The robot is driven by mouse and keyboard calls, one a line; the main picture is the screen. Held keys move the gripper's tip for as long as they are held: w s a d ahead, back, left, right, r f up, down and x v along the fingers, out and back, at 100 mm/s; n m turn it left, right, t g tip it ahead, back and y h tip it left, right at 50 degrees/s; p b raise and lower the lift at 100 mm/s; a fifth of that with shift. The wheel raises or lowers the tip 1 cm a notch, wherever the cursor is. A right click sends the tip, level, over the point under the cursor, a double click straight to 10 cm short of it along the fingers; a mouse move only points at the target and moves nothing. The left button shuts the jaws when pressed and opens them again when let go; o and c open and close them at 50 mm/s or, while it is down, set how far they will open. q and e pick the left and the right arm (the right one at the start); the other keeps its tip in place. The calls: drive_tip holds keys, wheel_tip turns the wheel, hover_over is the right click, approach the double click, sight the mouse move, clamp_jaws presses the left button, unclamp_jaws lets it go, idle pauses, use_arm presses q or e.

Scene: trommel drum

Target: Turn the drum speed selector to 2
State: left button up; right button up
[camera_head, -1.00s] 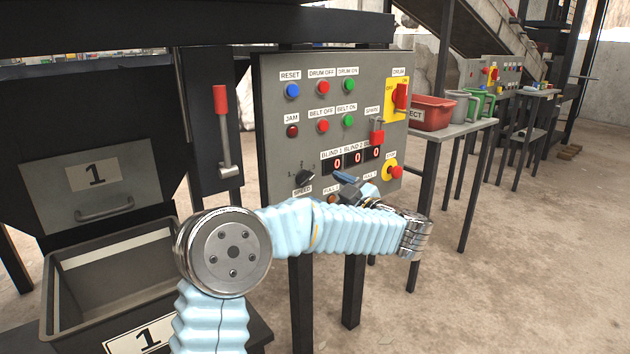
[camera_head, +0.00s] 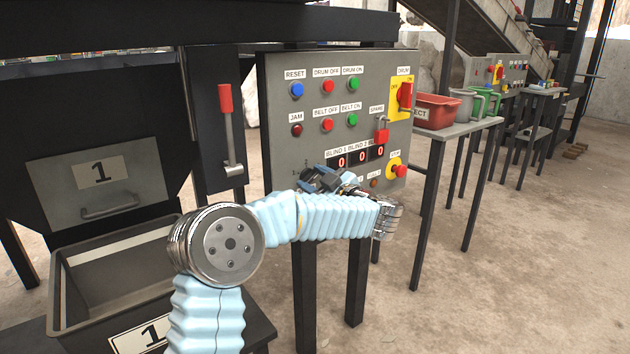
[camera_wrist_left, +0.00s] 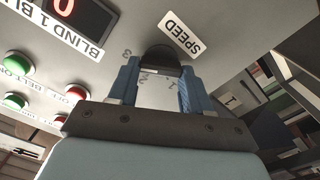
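The drum speed selector (camera_wrist_left: 160,57) is a dark round knob on the grey control panel (camera_head: 275,120), beside the SPEED label (camera_wrist_left: 181,32) in the left wrist view. Small scale digits show near it, but its pointer cannot be made out. My left gripper (camera_wrist_left: 160,72) has its two blue fingers apart, one on each side of the knob, with the tips close to the panel. Whether the fingers touch the knob is unclear. In the head view my left gripper (camera_head: 315,179) covers the knob and the SPEED label. My right gripper is in neither view.
Near the selector are the red digit displays (camera_head: 361,157), a yellow-based red stop button (camera_head: 399,171), and several coloured push buttons. A red padlock-like part (camera_head: 382,130) hangs under SPARE. A grey bin (camera_head: 120,270) stands at left. The floor to the right is open.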

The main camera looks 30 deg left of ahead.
use_arm(q)
drive_tip(key=shift+c, duration=1.4)
drive_tip(key=shift+f, duration=0.1)
drive_tip(key=n+b, duration=0.2)
drive_tip(key=shift+f+b, duration=0.2)
drive_tip(key=shift+b, duration=0.2)
drive_tip(key=n+b, duration=0.4)
drive_tip(key=shift+s+f+n, duration=0.1)
drive_tip(key=shift+f+n, duration=0.05)
drive_tip(key=shift+n, duration=0.15)
drive_tip(key=n+b, duration=0.3)
drive_tip(key=shift+n+b, duration=0.3)
drive_tip(key=shift+b, duration=0.1)
drive_tip(key=shift+n+b, duration=0.5)
drive_tip(key=shift+n, duration=0.2)
